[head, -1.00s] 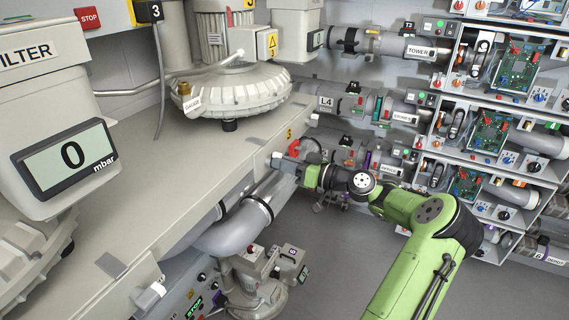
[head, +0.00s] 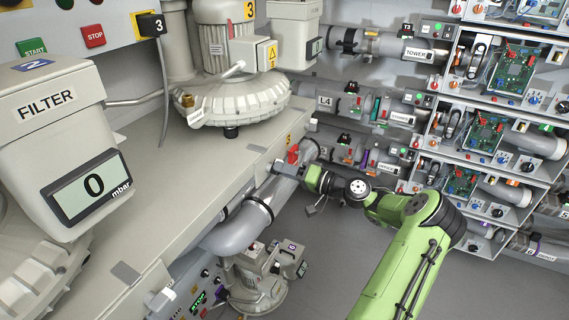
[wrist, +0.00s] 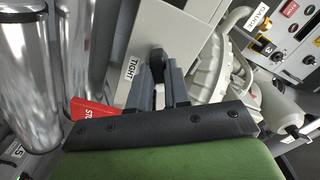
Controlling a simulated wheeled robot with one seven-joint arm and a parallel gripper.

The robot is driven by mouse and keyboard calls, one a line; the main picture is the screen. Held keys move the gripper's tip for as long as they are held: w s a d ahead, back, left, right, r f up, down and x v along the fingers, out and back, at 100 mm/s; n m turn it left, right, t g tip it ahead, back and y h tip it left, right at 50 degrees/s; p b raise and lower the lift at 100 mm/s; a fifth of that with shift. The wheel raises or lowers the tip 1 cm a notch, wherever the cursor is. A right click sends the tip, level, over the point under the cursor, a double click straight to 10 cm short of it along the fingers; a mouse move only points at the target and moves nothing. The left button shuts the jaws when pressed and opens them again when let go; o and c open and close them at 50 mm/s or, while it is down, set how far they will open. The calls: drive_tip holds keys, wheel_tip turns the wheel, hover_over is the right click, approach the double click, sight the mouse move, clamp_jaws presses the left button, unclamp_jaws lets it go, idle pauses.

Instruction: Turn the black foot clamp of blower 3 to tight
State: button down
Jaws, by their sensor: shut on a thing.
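Blower 3 (head: 240,95) stands on the bench, with a yellow 3 plate on its motor. My gripper (wrist: 163,88) is at the bench's front edge. In the wrist view its two dark fingers are shut on the black foot clamp (wrist: 157,56), whose rounded end shows between and beyond them. A white TIGHT label (wrist: 132,68) is just left of the fingers. The blower's ribbed housing (wrist: 212,75) is to the right. In the head view the clamp cannot be made out behind my gripper.
A red lettered part (wrist: 92,109) lies close left of my fingers, beside shiny metal pipes (wrist: 32,75). A grey pipe elbow (head: 240,225) runs under the bench edge (head: 215,195). Racks with boards (head: 487,130) stand at the right. The floor (head: 350,270) between is open.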

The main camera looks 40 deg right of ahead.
drive_tip(key=shift+d+f+m+p, duration=0.1)
drive_tip(key=shift+m+p, duration=0.9)
drive_tip(key=shift+m, duration=0.65)
drive_tip(key=shift+f+m+p, duration=0.1)
drive_tip(key=shift+m+p, duration=0.9)
drive_tip(key=shift+m, duration=0.65)
drive_tip(key=c, duration=1.1)
unclamp_jaws()
drive_tip(key=b+v, duration=0.1)
drive_tip(key=v, duration=1.4)
drive_tip(key=shift+s+d+b, duration=0.1)
drive_tip(key=shift+s+b, duration=0.3)
